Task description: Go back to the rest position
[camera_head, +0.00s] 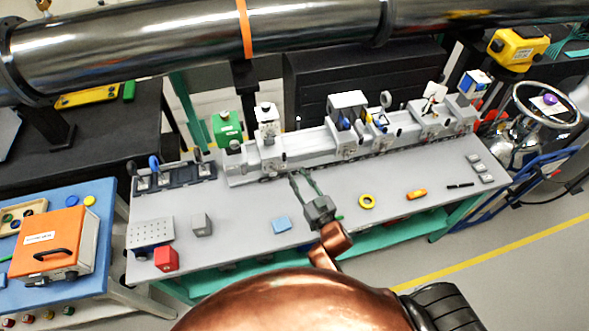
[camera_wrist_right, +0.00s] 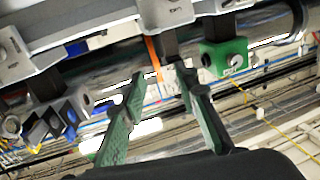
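My right gripper (camera_head: 301,178) is above the grey bench (camera_head: 243,227), in front of the long instrument rail (camera_head: 305,149), with its fingers pointing toward the rail. In the right wrist view my right gripper (camera_wrist_right: 162,82) shows two green-padded fingers standing apart with nothing between them, so it is open and empty. My copper-coloured arm comes up from the bottom of the head view. My left gripper is in neither view.
A large metal pipe (camera_head: 180,42) crosses above the bench. A blue sticky pad (camera_head: 281,224), a yellow ring (camera_head: 367,201), a red block (camera_head: 166,258) and a grey block (camera_head: 201,225) lie on the bench. An orange case (camera_head: 60,242) stands on a blue table at left. Floor is open at lower right.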

